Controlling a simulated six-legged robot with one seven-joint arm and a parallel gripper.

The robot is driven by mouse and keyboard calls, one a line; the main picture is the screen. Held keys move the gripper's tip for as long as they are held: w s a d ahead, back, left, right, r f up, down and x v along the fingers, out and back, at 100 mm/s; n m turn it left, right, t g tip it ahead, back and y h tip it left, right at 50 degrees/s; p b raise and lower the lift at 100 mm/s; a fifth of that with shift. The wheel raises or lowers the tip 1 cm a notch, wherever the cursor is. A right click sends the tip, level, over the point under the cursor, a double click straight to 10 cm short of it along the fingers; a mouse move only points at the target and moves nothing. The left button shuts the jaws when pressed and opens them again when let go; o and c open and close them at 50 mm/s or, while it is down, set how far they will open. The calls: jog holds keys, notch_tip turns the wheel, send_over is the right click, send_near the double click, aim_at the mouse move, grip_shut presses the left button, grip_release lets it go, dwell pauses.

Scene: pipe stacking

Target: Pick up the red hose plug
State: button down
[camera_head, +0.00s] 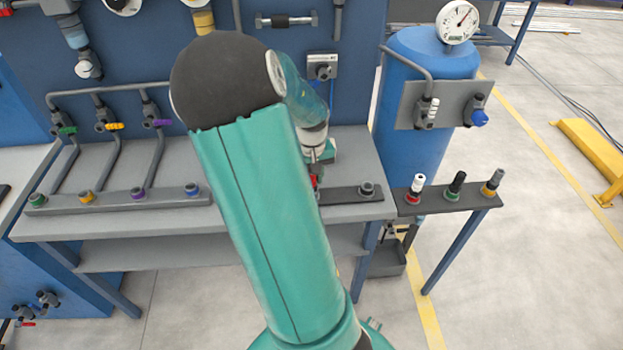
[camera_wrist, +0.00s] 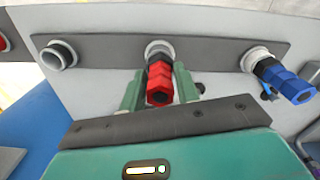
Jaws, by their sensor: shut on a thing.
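The red hose plug (camera_wrist: 159,82) is in the middle of the wrist view, between the two green fingers of my gripper (camera_wrist: 157,88). The gripper is shut on it. The plug's far end meets a pale ring socket (camera_wrist: 158,47) on a dark grey bar; I cannot tell whether it is still seated there. In the head view a small bit of the red plug (camera_head: 314,181) shows at my gripper (camera_head: 318,168), low over the bench. My arm hides most of the plug and part of the bar there.
In the wrist view, an empty ring socket (camera_wrist: 58,56) is at left and a blue plug (camera_wrist: 290,82) sits at the right socket. In the head view, a small shelf (camera_head: 440,197) with several fittings stands right of the bench, before a blue tank (camera_head: 425,60).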

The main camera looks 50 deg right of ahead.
jog(key=r, duration=0.3)
jog(key=shift+s+a+r, duration=0.1)
jog(key=shift+a+r, duration=0.1)
jog(key=shift+a, duration=0.05)
jog(key=s+a+r, duration=0.7)
jog(key=a+r, duration=0.2)
jog(key=a, duration=0.2)
jog(key=shift+a, duration=0.3)
jog(key=shift+r, duration=0.15)
notch_tip(320, 180, up, 8)
dwell(0.6)
jog(key=shift+w, duration=0.15)
